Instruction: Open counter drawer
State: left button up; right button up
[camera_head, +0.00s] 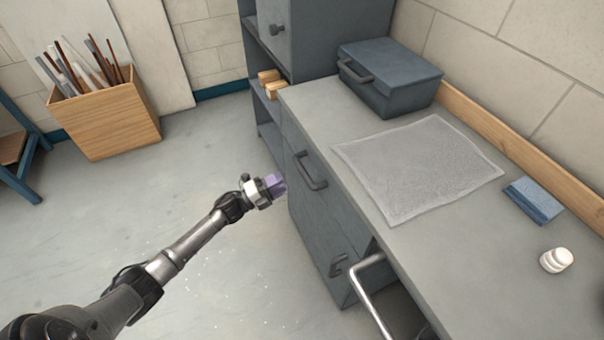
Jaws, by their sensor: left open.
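The grey counter has an upper drawer front (298,146) at its left end, and it looks shut. A dark bar handle (312,172) is fixed to that front. My left gripper (280,185) comes in from the left with its purple fingers pointing at the counter front. It is open and empty, a little left of the handle and apart from it as far as I can see. The gap between its fingers is hard to make out. My right gripper is not in view.
A lower front has another handle (338,266). A bent metal bar (366,284) stands before the counter. A toolbox (390,88), clear mat (420,165), blue pad (533,200) and white roll (556,260) lie on top. A wooden bin (112,122) stands left; floor between is clear.

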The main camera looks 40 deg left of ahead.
aim_at(303, 172)
pick_arm(q)
jog(key=b+x, duration=0.1)
jog(key=x, duration=0.8)
jog(key=shift+f, duration=0.1)
jog(key=shift+s, duration=0.1)
grip_shut()
